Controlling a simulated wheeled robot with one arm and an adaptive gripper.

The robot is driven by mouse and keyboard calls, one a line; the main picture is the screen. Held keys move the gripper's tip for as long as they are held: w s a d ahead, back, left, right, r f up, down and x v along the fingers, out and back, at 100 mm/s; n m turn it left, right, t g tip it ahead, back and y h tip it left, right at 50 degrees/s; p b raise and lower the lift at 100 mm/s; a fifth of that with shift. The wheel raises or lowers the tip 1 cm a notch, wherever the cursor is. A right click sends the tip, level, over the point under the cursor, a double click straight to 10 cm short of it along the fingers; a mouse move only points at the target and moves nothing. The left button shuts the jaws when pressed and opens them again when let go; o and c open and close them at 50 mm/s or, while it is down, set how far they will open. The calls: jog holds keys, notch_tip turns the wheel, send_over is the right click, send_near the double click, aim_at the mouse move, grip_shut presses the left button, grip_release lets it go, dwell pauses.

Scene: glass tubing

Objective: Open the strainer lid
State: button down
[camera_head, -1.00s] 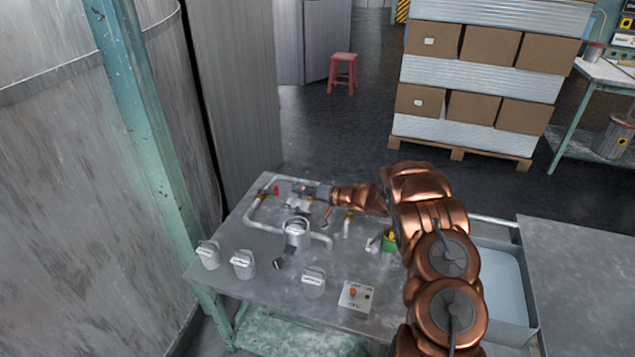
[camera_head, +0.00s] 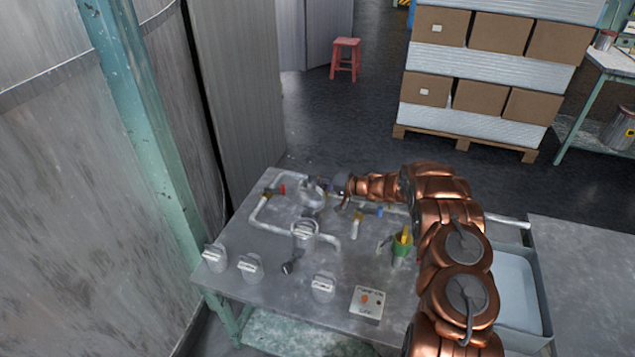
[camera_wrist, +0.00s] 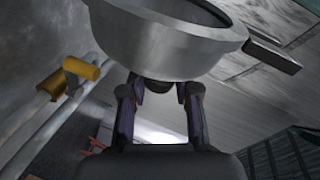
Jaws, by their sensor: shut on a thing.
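The strainer (camera_head: 304,238) is a grey metal round body standing on the table among the pipes; whether its top is open is too small to tell. My gripper (camera_head: 329,187) is beyond it, reaching in from the right. It is shut on a round grey metal piece (camera_head: 311,194), which looks like the lid, behind the strainer and apart from it in the picture. In the wrist view this piece (camera_wrist: 165,45) is bowl-shaped with a wide rim and a flat tab at right. My fingers (camera_wrist: 160,92) are at its underside in that view; the exact contact is partly hidden.
White pipes with a red-handled valve (camera_head: 281,189) and a blue-handled valve (camera_head: 379,211) surround the strainer. A blue-grey bin (camera_head: 517,290) is at right.

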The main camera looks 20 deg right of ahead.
jog(key=shift+w+d+f+b, duration=0.1)
jog(key=shift+w+f+b, duration=0.15)
jog(key=shift+f, duration=0.25)
jog(key=shift+w+d+f+b, duration=0.1)
jog(key=shift+w+f, duration=0.1)
jog(key=shift+f, duration=0.35)
jog(key=c, duration=0.9)
grip_release()
jog(key=shift+d, duration=0.1)
jog(key=shift+r, duration=0.2)
jog(key=shift+d, duration=0.15)
jog(key=v, duration=1.1)
jog(key=shift+s+d, duration=0.2)
jog(key=shift+d, duration=0.15)
